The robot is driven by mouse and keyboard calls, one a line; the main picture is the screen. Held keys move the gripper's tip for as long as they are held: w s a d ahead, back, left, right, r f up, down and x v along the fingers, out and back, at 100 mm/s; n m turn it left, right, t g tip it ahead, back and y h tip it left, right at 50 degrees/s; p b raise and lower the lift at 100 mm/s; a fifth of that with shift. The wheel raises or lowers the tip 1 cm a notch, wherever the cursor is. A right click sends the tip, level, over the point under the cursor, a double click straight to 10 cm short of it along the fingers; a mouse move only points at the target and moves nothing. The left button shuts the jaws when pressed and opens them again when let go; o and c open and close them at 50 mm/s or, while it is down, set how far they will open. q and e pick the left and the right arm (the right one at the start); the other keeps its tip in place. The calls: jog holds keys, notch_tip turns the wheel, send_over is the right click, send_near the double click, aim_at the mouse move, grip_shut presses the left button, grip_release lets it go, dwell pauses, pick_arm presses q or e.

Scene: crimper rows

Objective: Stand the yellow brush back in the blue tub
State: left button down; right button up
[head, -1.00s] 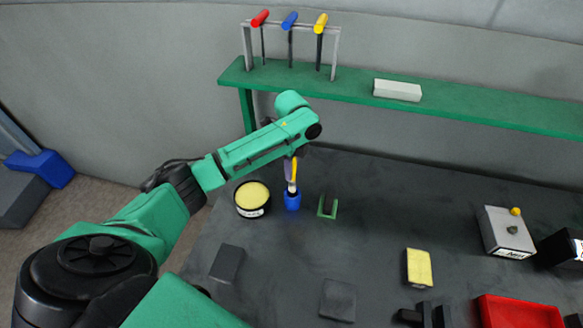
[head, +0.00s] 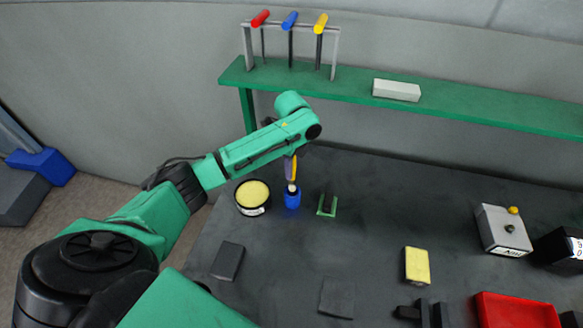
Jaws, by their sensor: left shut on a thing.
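The yellow brush (head: 294,172) is upright, and its lower end is inside the mouth of the blue tub (head: 292,199) on the dark tabletop. My left gripper (head: 289,165) is shut on the brush above the tub. My left forearm and wrist hide much of the gripper and the top of the brush. I cannot tell whether the brush touches the tub's bottom. My right gripper cannot be made out in the head view.
A black round container (head: 253,196) with yellow contents stands close left of the tub. A small green bracket (head: 327,206) stands to the right. A yellow block (head: 417,266) and red bin (head: 516,311) are nearer. A green shelf (head: 450,106) runs behind.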

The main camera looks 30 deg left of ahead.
aim_at(292, 183)
pick_arm(q)
jog(key=shift+f+b, duration=0.45)
jog(key=shift+f, duration=0.75)
jog(key=shift+f+b, duration=1.15)
jog(key=shift+f, duration=1.25)
jog(key=c, duration=0.6)
grip_release()
notch_tip(292, 183, up, 15)
jog(key=shift+f+b, duration=0.15)
jog(key=shift+b, duration=0.9)
